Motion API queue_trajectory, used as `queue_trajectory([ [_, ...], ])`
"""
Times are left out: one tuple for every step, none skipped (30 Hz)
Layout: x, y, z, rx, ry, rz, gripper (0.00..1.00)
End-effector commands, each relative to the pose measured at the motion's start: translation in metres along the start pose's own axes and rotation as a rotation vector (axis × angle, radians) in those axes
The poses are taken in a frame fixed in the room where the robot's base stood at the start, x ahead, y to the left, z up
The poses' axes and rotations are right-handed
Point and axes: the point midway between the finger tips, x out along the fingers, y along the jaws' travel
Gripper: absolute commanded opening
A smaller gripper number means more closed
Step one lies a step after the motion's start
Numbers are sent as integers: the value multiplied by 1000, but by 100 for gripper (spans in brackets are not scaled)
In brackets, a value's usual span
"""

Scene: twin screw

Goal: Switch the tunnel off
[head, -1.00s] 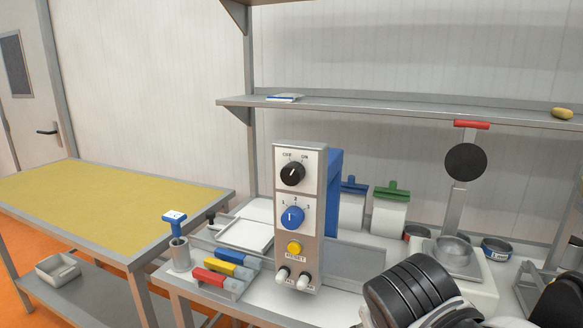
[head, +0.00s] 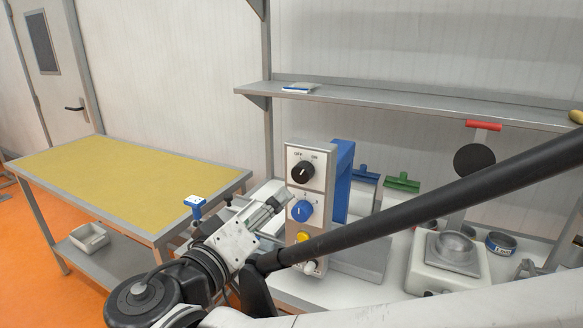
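The control box (head: 305,152) stands upright on the steel bench, with a grey front and a blue body behind. Its black OFF/ON knob (head: 302,172) is at the top, with its white mark seeming to lean toward ON. My gripper (head: 274,194) is just left of the box, near the blue dial's height, apparently clear of the black knob. It is seen from behind and the side, so its finger opening is unclear.
A white scale-like device (head: 447,270) stands right. Blue (head: 365,178) and green (head: 402,182) handled containers are behind. A yellow-topped table (head: 130,185) is left; a shelf (head: 400,97) runs above.

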Motion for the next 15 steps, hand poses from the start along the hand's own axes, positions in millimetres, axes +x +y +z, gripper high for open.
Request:
queue_trajectory([
  [-3,0,-4,5,11,6,52],
  [-4,0,-6,7,16,10,52],
  [-3,0,-7,8,19,13,52],
  [-2,0,-7,9,19,14,52],
  [0,1,-7,9,19,15,52],
  [3,1,-7,9,18,15,52],
  [6,1,-7,9,18,14,52],
  [10,1,-6,9,17,15,52],
  [15,1,-6,8,16,16,52],
  [19,1,-6,8,16,15,52],
  [24,1,-6,8,16,15,52],
  [30,2,-6,8,15,16,52],
  [35,2,-6,8,16,15,52],
  [40,2,-6,8,15,16,52],
  [46,2,-6,8,15,15,52],
])
